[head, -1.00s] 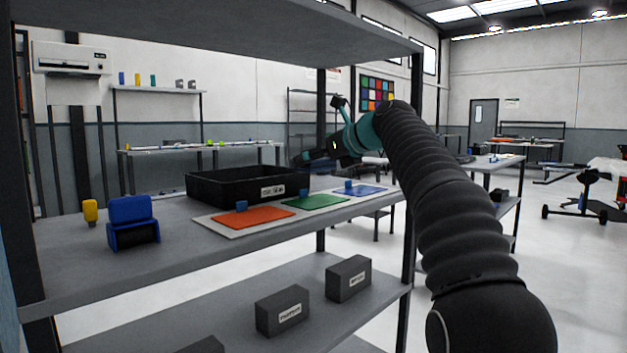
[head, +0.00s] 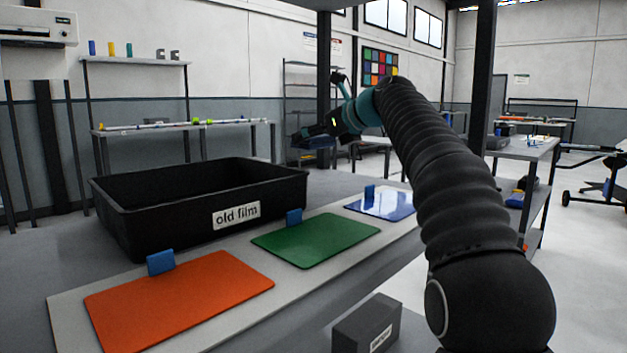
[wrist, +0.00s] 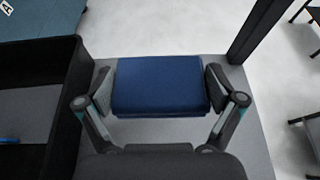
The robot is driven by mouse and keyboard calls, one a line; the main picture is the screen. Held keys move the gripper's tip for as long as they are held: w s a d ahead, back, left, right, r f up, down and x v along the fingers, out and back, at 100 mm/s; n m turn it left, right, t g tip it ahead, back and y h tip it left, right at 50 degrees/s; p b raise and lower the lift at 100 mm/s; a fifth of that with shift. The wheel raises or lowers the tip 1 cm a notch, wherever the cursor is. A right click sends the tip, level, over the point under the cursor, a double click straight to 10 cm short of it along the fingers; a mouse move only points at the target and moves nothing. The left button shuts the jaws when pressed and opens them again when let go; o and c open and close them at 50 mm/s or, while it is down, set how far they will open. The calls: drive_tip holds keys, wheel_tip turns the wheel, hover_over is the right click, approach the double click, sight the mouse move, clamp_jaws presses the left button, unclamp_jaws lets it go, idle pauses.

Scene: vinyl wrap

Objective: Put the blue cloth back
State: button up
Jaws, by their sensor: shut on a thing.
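The blue cloth (wrist: 160,88) is a folded, dark blue block in the wrist view. My gripper (wrist: 160,92) is shut on it, with one finger against each short side. The grey shelf top lies below it. In the head view my gripper (head: 312,135) is out past the black tray, above the far part of the shelf; the cloth is hard to make out there.
A black tray labelled "old film" (head: 222,214) stands on the shelf. In front are orange (head: 180,298), green (head: 318,240) and blue (head: 385,203) sheets, each with a small blue block. A dark shelf post (wrist: 258,28) rises close to the cloth's right.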

sight(314, 185)
wheel_tip(314, 185, down, 9)
drive_tip(key=b, duration=0.4)
drive_tip(key=shift+s, duration=0.1)
drive_tip(key=shift+r, duration=0.1)
drive_tip(key=o, duration=0.7)
drive_tip(key=shift+c, duration=0.2)
drive_tip(key=p+v, duration=0.1)
drive_tip(key=v, duration=1.1)
drive_tip(key=shift+r, duration=0.1)
drive_tip(key=shift+a, duration=0.1)
